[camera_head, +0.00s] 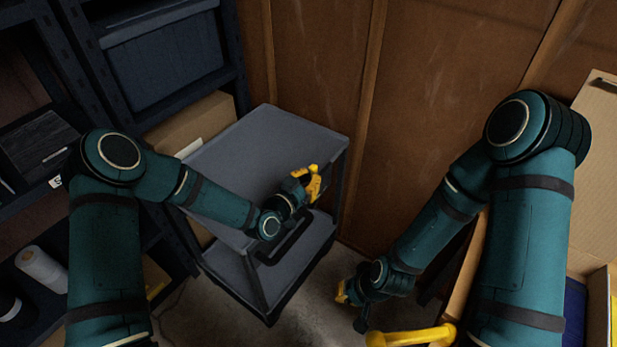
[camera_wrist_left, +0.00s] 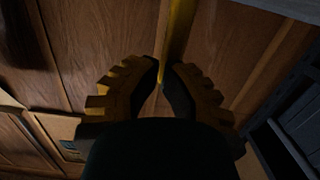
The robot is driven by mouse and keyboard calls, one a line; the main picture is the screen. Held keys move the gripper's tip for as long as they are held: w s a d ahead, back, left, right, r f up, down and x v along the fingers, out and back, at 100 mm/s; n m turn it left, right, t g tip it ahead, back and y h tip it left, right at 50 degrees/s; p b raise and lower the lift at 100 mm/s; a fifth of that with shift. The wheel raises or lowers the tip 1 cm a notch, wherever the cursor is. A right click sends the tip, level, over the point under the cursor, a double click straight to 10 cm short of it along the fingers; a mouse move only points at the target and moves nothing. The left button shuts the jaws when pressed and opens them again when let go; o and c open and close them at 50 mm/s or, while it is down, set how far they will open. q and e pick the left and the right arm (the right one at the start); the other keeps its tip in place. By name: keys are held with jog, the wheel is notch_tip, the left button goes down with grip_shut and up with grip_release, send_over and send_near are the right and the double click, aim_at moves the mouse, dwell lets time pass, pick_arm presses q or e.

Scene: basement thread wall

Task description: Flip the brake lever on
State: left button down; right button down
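No part is clearly recognisable as a brake lever. A yellow bar (camera_head: 410,337) with a rounded end shows at the bottom edge of the head view, partly cut off. My left gripper (camera_head: 312,178), with yellow fingers, is over the far right side of the grey cart. In the left wrist view the fingers (camera_wrist_left: 166,72) are close together with a narrow gap. A yellow strip (camera_wrist_left: 180,35) runs down towards that gap; I cannot tell if it is touched. My right gripper (camera_head: 342,292) hangs low, left of the yellow bar; its opening is unclear.
The grey two-level cart (camera_head: 320,133) stands in front of a wood-panelled wall (camera_head: 310,60). Dark shelving with a bin (camera_head: 165,60) is on the left. Cardboard boxes (camera_head: 600,150) are on the right. Some concrete floor (camera_head: 315,310) is clear between cart and right arm.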

pick_arm(q)
jog(key=shift+w+d+r+g+y+p, duration=0.4)
jog(key=shift+w+r+g+y+p, duration=0.1)
jog(key=shift+g+p, duration=0.25)
jog(key=shift+w+d+g+p, duration=0.25)
jog(key=shift+p, duration=0.05)
jog(key=shift+w+d+f+y, duration=0.1)
jog(key=shift+w+d+y, duration=0.15)
jog(key=shift+w+y, duration=0.15)
jog(key=w+d+f+g+y, duration=0.2)
jog(key=w+d+g, duration=0.2)
jog(key=w, duration=0.1)
jog(key=shift+w+f+y+p, duration=0.15)
jog(key=shift+w+y+p, duration=0.05)
jog(key=shift+y+p, duration=0.15)
